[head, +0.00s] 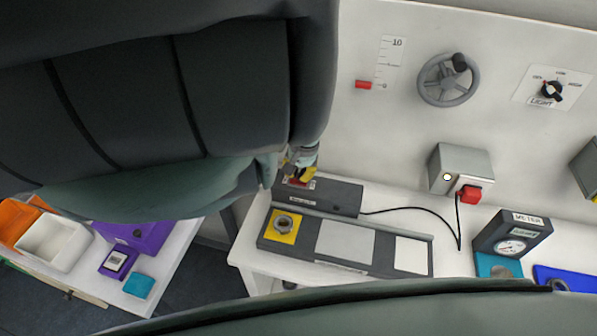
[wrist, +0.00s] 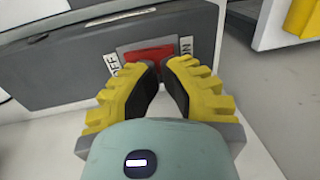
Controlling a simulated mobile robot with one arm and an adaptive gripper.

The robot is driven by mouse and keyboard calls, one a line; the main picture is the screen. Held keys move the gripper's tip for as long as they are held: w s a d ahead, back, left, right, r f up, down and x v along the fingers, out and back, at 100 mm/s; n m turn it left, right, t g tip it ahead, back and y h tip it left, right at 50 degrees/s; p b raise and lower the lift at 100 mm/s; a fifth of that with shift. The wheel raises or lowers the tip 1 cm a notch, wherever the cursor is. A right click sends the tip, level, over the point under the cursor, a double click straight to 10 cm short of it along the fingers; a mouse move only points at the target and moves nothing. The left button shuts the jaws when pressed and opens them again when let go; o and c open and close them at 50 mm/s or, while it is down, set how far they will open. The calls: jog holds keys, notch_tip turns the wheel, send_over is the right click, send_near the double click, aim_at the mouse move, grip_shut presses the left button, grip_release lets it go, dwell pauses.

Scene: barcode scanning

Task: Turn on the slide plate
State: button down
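The slide plate (head: 345,243) is a long dark base on the white table, with a yellow square at its left, a grey square in the middle and a white one at right. Behind it stands its dark box (head: 335,198). In the wrist view a red rocker switch (wrist: 150,56) is set in the box (wrist: 60,70), between OFF and ON labels. My gripper (wrist: 160,68) is in front of the switch, its yellow fingertips close together with a small gap and nothing seen between them. Whether they touch the switch I cannot tell. In the head view my gripper (head: 300,165) is partly hidden by my arm.
A black cable (head: 420,211) runs from the box to a grey wall box with a red plug (head: 469,194). A meter (head: 512,240) stands at right. A handwheel (head: 448,80) and light dial (head: 551,90) are on the wall. Purple and white containers (head: 55,243) sit at lower left.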

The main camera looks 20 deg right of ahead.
jog(key=shift+f, duration=0.1)
jog(key=shift+w+a+f+h+b, duration=0.1)
jog(key=shift+a+f+h+b, duration=0.1)
jog(key=shift+f+h+b, duration=0.45)
jog(key=shift+w+r+g+h+b, duration=0.2)
jog(key=shift+g+h+b, duration=0.25)
jog(key=shift+g+b, duration=0.25)
jog(key=shift+w+a+f, duration=0.1)
jog(key=shift+w, duration=0.1)
dwell(0.3)
